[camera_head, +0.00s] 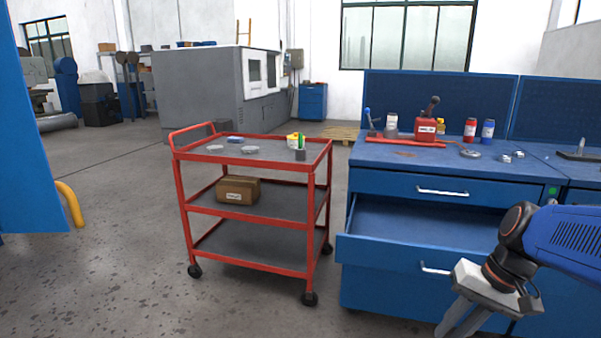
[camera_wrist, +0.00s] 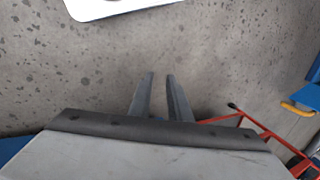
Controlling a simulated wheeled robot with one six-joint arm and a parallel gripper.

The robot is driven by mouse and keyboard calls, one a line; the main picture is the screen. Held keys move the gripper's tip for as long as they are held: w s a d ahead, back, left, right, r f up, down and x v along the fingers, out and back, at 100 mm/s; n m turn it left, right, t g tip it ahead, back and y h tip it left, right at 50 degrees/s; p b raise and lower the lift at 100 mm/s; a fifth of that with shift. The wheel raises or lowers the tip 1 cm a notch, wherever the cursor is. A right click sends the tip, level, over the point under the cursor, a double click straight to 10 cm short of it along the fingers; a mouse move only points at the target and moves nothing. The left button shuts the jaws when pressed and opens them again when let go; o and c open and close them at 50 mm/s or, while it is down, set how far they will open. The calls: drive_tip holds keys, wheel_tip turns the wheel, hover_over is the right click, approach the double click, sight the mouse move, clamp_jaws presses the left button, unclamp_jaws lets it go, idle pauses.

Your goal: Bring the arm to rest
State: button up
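My gripper (camera_head: 459,325) is at the lower right of the head view, pointing down in front of the blue workbench (camera_head: 365,280). My blue arm reaches in from the right edge. In the wrist view the two fingers of my gripper (camera_wrist: 161,76) stand apart with nothing between them, over bare speckled floor (camera_wrist: 235,50). The gripper is open and touches nothing that I can see.
A blue panel with a yellow handle (camera_head: 70,203) is at far left.

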drive_tip(key=s+a+r+n+t+h, duration=0.1)
drive_tip(key=s+r+n+t+h, duration=0.1)
drive_tip(key=s+n+t+h, duration=0.1)
drive_tip(key=shift+s+a+n+t+h, duration=0.3)
drive_tip(key=shift+s+a+n+t, duration=0.15)
drive_tip(key=shift+s, duration=0.85)
